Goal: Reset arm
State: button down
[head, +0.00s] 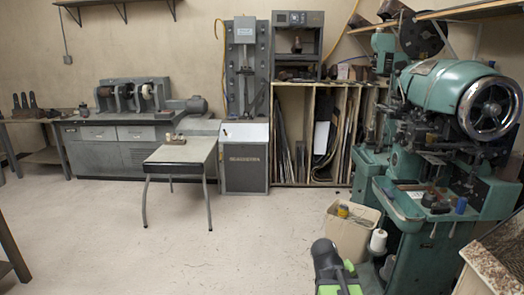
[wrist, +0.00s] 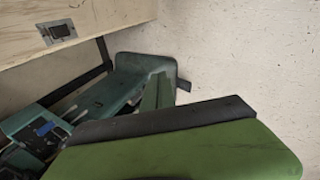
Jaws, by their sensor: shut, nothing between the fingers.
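My gripper (wrist: 165,92) shows in the wrist view as green and black parts across the lower middle. It is shut, with nothing seen held. In the head view, black and green parts of my arm show at the bottom edge, right of centre, in front of the teal sole stitcher (head: 415,205). The stitcher stands on the right with a round chrome wheel and a tray holding small items. Part of teal machinery (wrist: 110,95) also shows behind my gripper in the wrist view.
A beige bin (head: 347,235) stands beside the stitcher, with white thread cones (head: 378,241) near it. A small grey table (head: 183,152) stands mid-room. Grinding machines (head: 130,125) and a wooden rack (head: 290,140) line the back wall. The pale floor is clear at centre-left.

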jog(key=s+a+f+g+y, duration=0.1)
jog(key=s+a+y, duration=0.1)
jog(key=a, duration=0.5)
jog(key=s+a+f+y, duration=0.1)
jog(key=a+f+y, duration=0.1)
jog(key=a, duration=0.4)
notch_tip(320, 180, up, 14)
jog(key=a+m+y+p, duration=0.1)
jog(key=p, duration=1.2)
jog(key=shift+s+a, duration=0.35)
jog(key=shift+s, duration=0.05)
jog(key=shift+f, duration=0.1)
